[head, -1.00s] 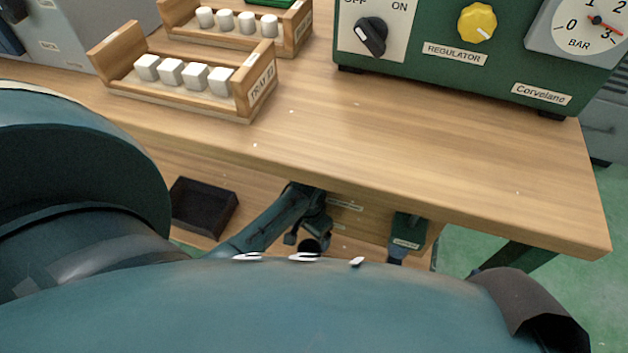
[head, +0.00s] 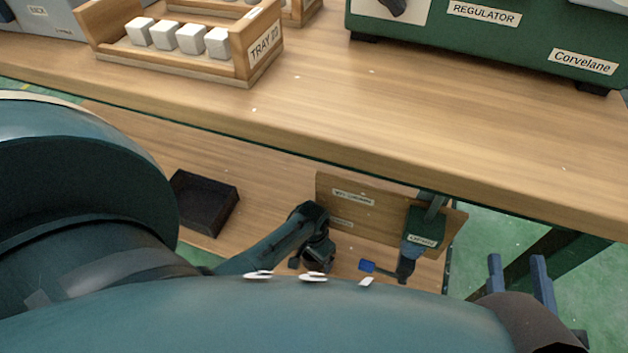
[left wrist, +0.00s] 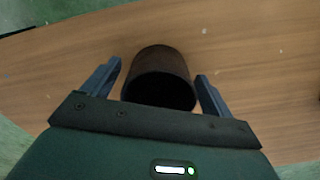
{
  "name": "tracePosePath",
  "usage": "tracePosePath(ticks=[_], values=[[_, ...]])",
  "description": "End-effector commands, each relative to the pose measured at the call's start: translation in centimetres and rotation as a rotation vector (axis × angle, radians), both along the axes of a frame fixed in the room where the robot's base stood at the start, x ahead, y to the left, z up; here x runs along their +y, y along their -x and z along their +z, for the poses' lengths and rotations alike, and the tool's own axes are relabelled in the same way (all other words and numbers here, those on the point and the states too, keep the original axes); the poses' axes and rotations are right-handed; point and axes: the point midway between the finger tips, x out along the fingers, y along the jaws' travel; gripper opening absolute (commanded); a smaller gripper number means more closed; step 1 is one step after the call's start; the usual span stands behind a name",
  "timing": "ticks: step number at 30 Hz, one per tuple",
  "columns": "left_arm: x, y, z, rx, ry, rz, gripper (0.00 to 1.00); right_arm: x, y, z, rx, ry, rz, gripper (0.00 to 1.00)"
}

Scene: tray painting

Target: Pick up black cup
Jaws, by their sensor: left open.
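The black cup (left wrist: 163,60) stands out dark against a wooden surface in the left wrist view, its dark round end towards me. My left gripper (left wrist: 158,69) is open, with one blue-grey finger on each side of the cup. Gaps show between the fingers and the cup in that picture; I cannot tell its height relative to the fingertips. In the head view I cannot make out the cup or the left fingers. Two blue-grey fingers of my right gripper (head: 518,270) stand apart at the lower right, with nothing seen between them.
The bench top (head: 440,110) is mostly bare. A wooden tray with white cubes (head: 250,70) is at upper left, and a green regulator box (head: 470,45) at upper right. A dark open box (head: 204,204) sits on the lower wooden shelf (head: 270,190).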

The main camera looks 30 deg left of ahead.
Motion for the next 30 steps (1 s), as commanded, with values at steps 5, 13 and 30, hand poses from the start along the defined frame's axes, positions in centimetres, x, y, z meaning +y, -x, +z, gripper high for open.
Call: tracePosePath(ticks=[5, 13, 30], values=[[-0.01, -0.06, 0.01, -0.001, 0.000, 0.000, 0.86, 0.04, 0.01, 0.22, -0.001, -0.006, 0.002, 0.36], [-0.02, -0.05, 0.02, -0.001, 0.000, 0.000, 0.66, 0.05, 0.01, 0.21, -0.002, -0.005, 0.002, 0.36], [-0.01, -0.05, 0.13, -0.001, 0.000, 0.000, 0.38, 0.01, -0.01, 0.22, -0.001, -0.002, 0.002, 0.36]])
